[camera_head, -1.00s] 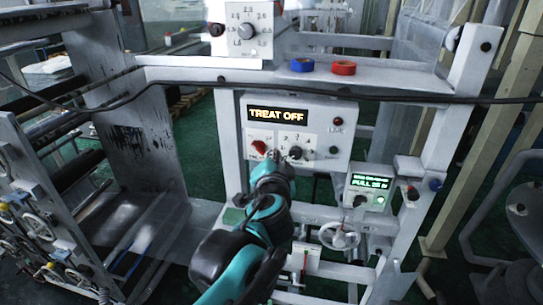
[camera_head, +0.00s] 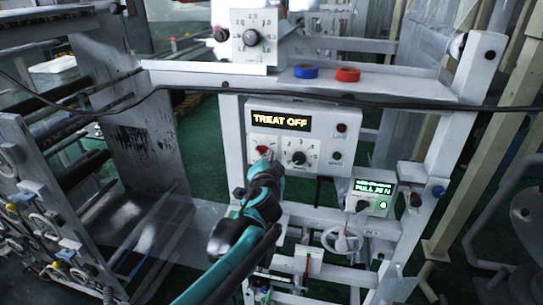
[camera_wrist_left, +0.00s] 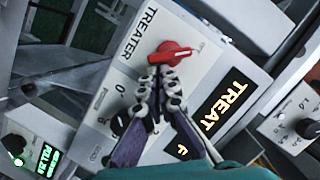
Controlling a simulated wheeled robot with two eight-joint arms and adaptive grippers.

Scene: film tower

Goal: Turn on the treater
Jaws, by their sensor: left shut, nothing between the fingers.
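The treater panel (camera_head: 325,124) is a white box on the machine frame, with a lit display (camera_head: 280,121) reading TREAT OFF. Its red rotary switch (camera_head: 262,151) sits at the left under the display, partly hidden by my left gripper (camera_head: 266,163). In the left wrist view the red switch (camera_wrist_left: 172,53) shows beside the label TREATER. There my left gripper (camera_wrist_left: 160,76) is shut and empty, its fingertips at the near edge of the switch; whether they touch it I cannot tell. A black knob (camera_head: 299,158) is right of the switch. My right gripper is not in view.
A green-lit PULL display box (camera_head: 374,188) stands lower right of the panel, above a handwheel (camera_head: 342,240). Blue tape (camera_head: 306,71) and red tape (camera_head: 347,74) lie on the beam above. A dark cable (camera_head: 400,101) crosses above the panel.

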